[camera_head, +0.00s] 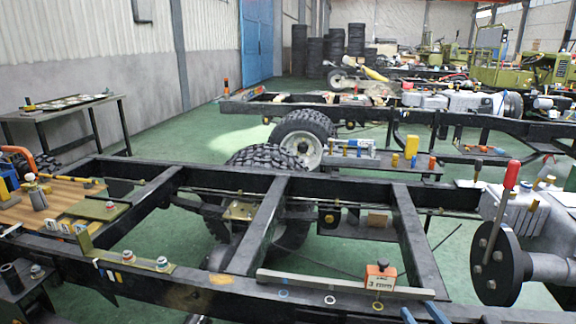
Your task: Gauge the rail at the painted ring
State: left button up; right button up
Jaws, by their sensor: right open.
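The near black chassis rail (235,287) runs across the front of the view. Small painted rings mark its face: a white ring (330,299), a blue one (283,292) and another below the gauge whose colour is hard to tell. A long grey straight bar (320,282) lies along the rail's top. An orange and white gauge block (380,277) marked "3 mm", with a black knob, stands upright at the bar's right part. My right gripper (423,314) shows only as two blue fingertips at the bottom edge, apart and empty, right of and nearer than the gauge. My left gripper is not in view.
Cross-members (262,225) span the frame. A dark round flange (498,264) and a red-handled lever (502,210) stand at right. A wooden board (60,205) with small parts lies at left. Tyres (301,136) and another chassis stand behind.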

aim_at(381, 274)
jog(key=k+l, duration=0.1)
jog(key=k, duration=0.35)
jog(key=k+l, duration=0.1)
jog(key=k, duration=0.35)
